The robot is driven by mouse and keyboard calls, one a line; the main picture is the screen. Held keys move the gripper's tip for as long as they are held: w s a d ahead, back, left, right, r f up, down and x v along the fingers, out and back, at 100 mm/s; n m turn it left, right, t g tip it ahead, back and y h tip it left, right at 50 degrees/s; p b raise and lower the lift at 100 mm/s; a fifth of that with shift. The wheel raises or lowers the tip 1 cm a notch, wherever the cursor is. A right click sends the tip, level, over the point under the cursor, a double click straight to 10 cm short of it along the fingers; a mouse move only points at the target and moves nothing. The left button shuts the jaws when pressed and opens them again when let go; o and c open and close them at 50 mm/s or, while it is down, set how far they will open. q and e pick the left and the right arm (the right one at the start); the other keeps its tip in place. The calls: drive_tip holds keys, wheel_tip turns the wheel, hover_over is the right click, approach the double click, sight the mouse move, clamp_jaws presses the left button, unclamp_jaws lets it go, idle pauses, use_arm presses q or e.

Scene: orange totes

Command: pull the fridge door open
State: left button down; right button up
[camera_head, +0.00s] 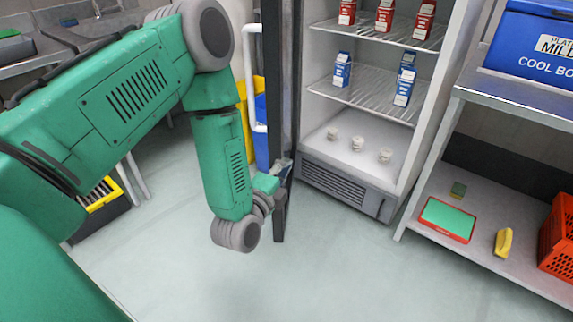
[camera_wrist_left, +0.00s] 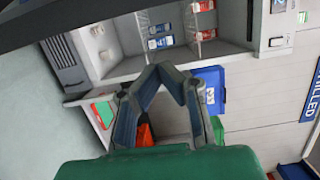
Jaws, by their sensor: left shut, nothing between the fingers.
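The fridge door (camera_head: 279,110) stands open in the head view, seen nearly edge-on as a tall dark panel left of the fridge (camera_head: 345,185). The fridge interior is exposed. My left gripper (camera_head: 284,166) is at the lower part of the door; whether it touches the door I cannot tell. In the left wrist view my left gripper's fingertips (camera_wrist_left: 161,68) meet with nothing between them, and the open fridge (camera_wrist_left: 112,45) shows beyond. A dark band, probably the door, crosses the top left there. My right gripper is out of view.
Red cartons (camera_head: 384,16) and blue cartons (camera_head: 404,86) stand on the fridge shelves, with small white cups (camera_head: 357,143) below. A metal shelf unit (camera_head: 515,97) with a blue cool box (camera_head: 530,40) is at the right. The floor in front is clear.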

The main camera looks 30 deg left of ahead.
use_arm(q)
drive_tip(key=w+a+b, duration=0.1)
drive_tip(key=w+b, duration=0.2)
drive_tip(key=w, duration=0.6)
drive_tip(key=a, duration=0.1)
drive_tip(key=s+a, duration=0.2)
drive_tip(key=a, duration=0.1)
drive_tip(key=shift+f, duration=0.1)
drive_tip(key=shift+s+d, duration=0.1)
drive_tip(key=shift+d, duration=0.05)
